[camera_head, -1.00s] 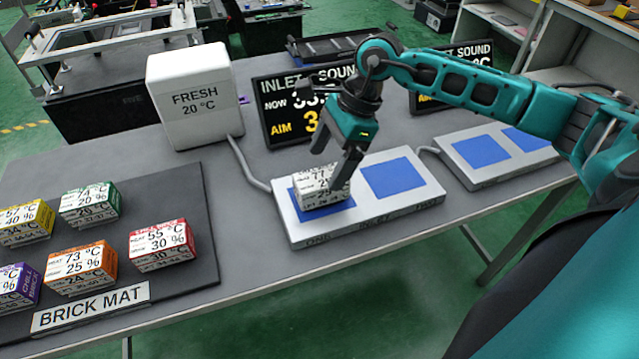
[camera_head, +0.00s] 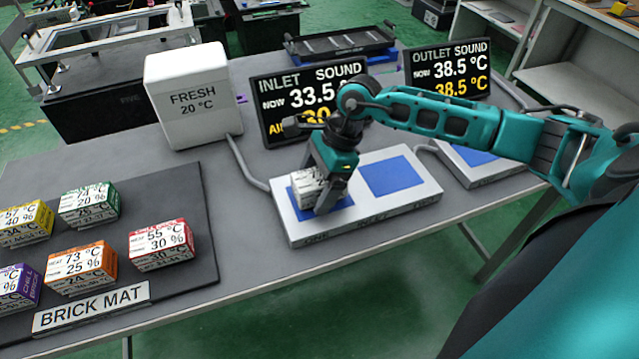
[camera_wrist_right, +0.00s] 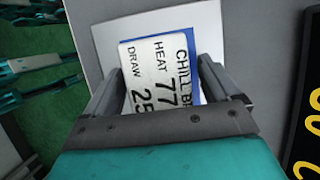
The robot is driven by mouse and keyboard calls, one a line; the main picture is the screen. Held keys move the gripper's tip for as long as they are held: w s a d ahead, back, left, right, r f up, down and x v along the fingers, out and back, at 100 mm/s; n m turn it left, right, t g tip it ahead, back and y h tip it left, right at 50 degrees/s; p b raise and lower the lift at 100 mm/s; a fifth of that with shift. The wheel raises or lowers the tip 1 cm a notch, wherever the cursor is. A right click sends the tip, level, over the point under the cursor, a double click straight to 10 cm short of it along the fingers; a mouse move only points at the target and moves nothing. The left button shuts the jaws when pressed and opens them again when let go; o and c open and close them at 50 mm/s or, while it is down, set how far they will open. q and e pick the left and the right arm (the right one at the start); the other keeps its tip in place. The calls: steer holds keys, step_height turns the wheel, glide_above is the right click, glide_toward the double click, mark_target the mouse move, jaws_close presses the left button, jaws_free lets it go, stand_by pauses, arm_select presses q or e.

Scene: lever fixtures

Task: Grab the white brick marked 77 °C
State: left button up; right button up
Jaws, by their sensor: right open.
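The white brick marked 77 (camera_wrist_right: 158,80) lies on the left blue pad of a white two-pad plate. In the head view the white brick (camera_head: 306,188) is partly hidden by my right gripper (camera_head: 322,198). In the right wrist view my right gripper (camera_wrist_right: 160,92) is open, with one finger on each side of the brick. I cannot tell whether the fingers touch it. My left gripper is not in view.
The white plate (camera_head: 420,196) has a bare blue pad (camera_head: 388,177) on its right. The brick mat (camera_head: 203,262) at left holds several coloured bricks. A white FRESH box (camera_head: 190,97) and the inlet sign (camera_head: 278,118) stand behind. A second plate (camera_head: 455,158) lies at right.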

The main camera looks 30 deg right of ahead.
steer(key=shift+f+b, duration=0.25)
steer(key=shift+b, duration=0.1)
steer(key=shift+c, duration=0.4)
steer(key=c, duration=1.2)
steer(key=shift+r, duration=0.1)
